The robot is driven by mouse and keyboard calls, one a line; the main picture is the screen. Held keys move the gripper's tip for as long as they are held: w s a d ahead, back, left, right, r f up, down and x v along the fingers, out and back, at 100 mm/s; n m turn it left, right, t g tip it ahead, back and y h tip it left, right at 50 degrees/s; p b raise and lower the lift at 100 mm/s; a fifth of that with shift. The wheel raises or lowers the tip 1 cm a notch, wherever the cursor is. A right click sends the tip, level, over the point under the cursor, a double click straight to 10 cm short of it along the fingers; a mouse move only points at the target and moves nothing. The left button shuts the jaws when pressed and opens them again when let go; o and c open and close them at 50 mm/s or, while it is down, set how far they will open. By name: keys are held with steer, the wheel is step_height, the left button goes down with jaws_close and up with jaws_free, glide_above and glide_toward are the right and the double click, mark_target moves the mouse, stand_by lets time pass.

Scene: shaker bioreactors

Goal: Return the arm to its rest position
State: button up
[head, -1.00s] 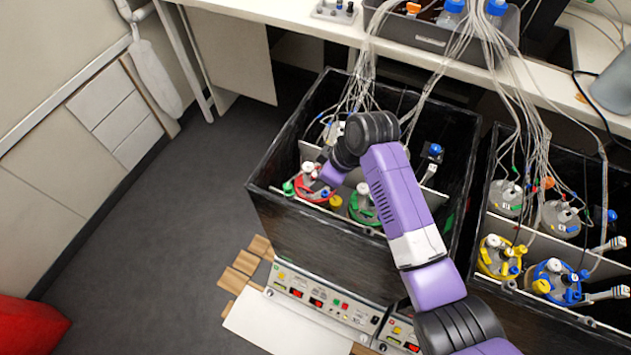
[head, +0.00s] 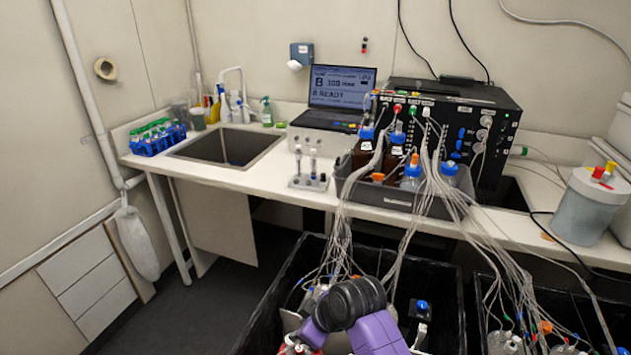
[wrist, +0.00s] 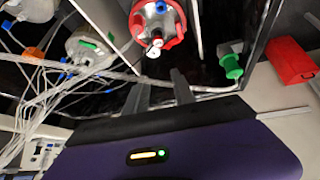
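My arm (head: 372,330) reaches over the left black shaker box (head: 270,310) at the bottom of the head view. Its fingertips are hidden there. In the wrist view my gripper (wrist: 161,86) shows two dark fingers apart with nothing held between them. A metal-topped bioreactor with a red ring (wrist: 158,28) is just beyond the fingertips, apart from them as far as I can tell. A green-capped connector (wrist: 233,66) lies to the right of the fingers.
Bundles of thin tubes (head: 398,225) run from the grey bottle tray (head: 395,197) down into the boxes, close to my arm. The bench (head: 245,180) carries a sink, laptop and black control unit (head: 490,125). Floor (head: 190,318) is free at left.

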step_height(320, 180, up, 5)
steer(key=w+m+t+y, duration=0.1)
steer(key=w+m+t, duration=0.1)
steer(key=m+t, duration=0.3)
steer(key=s+d+r+m+t+h, duration=0.2)
steer(key=s+d, duration=0.5)
steer(key=s, duration=0.8)
steer(key=s+d+r+m+t+h, duration=0.2)
steer(key=s+d, duration=0.6)
steer(key=s, duration=0.7)
steer(key=s+d+r+m+t+h, duration=0.1)
steer(key=s+d+r+m, duration=0.2)
steer(key=s+d, duration=0.5)
steer(key=s+r, duration=0.1)
steer(key=s, duration=0.6)
steer(key=shift+t+h, duration=0.4)
